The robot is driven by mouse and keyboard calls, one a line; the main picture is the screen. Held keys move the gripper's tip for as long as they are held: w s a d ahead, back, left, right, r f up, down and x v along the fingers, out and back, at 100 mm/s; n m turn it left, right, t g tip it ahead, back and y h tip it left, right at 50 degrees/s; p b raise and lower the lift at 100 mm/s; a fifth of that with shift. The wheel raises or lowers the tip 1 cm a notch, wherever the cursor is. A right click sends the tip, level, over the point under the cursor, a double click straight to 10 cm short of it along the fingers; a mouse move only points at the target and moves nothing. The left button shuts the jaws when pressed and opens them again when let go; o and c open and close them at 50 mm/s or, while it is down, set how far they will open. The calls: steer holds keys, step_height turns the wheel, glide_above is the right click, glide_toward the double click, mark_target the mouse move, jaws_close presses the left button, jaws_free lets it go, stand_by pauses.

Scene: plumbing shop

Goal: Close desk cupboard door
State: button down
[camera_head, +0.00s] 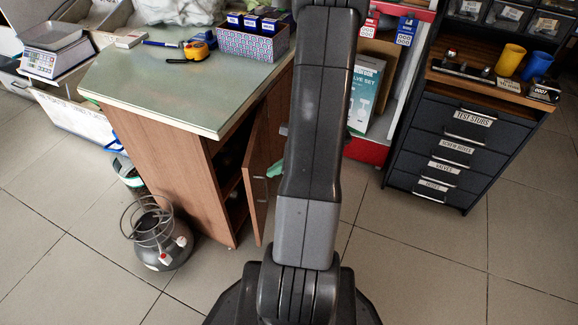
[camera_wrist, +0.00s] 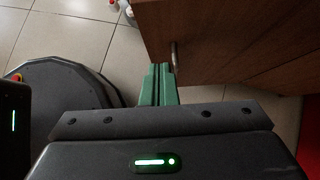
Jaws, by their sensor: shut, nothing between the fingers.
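The desk (camera_head: 150,85) has a wooden body and a grey-green top. Its cupboard door (camera_head: 258,170) stands open at an angle, with the dark inside and shelves showing to its left. In the wrist view the brown door panel (camera_wrist: 215,40) fills the upper right, with a metal handle (camera_wrist: 174,57) near its lower edge. My gripper (camera_wrist: 158,70) is shut and empty, its green fingertips right beside the handle; contact cannot be told. In the head view only a bit of green fingertip (camera_head: 275,169) shows beside the door; my arm hides the rest.
A dark drawer cabinet (camera_head: 445,150) stands at the right, and a red shelf unit (camera_head: 368,150) behind my arm. A grey tank with a coiled hose (camera_head: 160,235) sits on the floor left of the desk. The tiled floor in front is clear.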

mark_target(251, 175)
steer(key=shift+a+f+b, duration=0.1)
steer(key=shift+a+b, duration=0.25)
steer(key=shift+a, duration=1.75)
steer(key=a+m+t, duration=0.1)
steer(key=a, duration=0.6)
steer(key=shift+w+a, duration=0.2)
